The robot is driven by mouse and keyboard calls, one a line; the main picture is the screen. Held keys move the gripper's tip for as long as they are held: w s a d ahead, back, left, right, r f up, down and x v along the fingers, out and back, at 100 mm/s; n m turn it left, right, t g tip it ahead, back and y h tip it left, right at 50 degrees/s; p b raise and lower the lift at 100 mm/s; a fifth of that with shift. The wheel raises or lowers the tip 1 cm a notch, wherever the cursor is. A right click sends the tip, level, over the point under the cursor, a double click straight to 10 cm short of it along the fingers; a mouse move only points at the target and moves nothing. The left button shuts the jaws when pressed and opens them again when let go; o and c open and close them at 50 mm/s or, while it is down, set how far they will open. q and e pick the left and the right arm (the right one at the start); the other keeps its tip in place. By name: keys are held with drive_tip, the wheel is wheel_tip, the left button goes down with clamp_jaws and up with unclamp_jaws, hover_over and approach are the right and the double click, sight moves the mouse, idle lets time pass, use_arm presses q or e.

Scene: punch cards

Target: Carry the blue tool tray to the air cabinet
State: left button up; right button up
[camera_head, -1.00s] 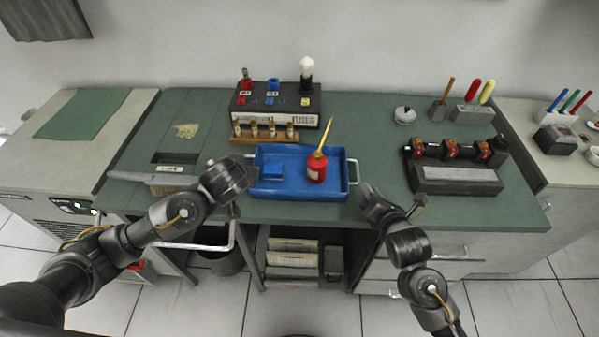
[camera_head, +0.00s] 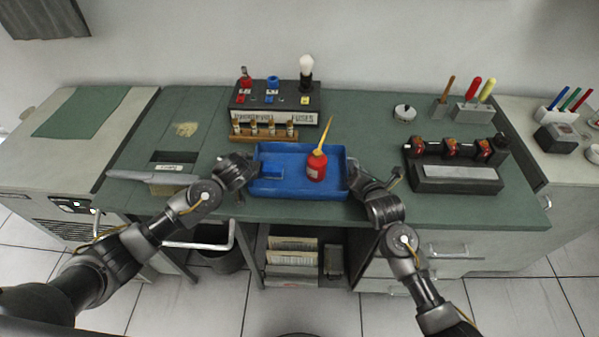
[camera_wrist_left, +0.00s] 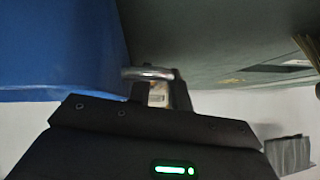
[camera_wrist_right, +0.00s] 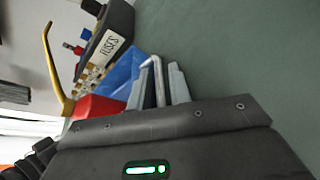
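The blue tool tray (camera_head: 300,190) lies flat on the green bench top near its front edge. The grippers mostly hide both handles in the head view.
A grey vented cabinet (camera_head: 75,207) with a green mat (camera_head: 82,112) stands at the left, likely the air cabinet. A fuse box (camera_head: 275,103) and fuse rack (camera_head: 263,133) stand behind the tray.

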use_arm(q)
clamp_jaws()
use_arm(e)
clamp_jaws()
use_arm(q)
drive_tip(key=shift+r, duration=0.2)
use_arm(e)
drive_tip(key=shift+r, duration=0.25)
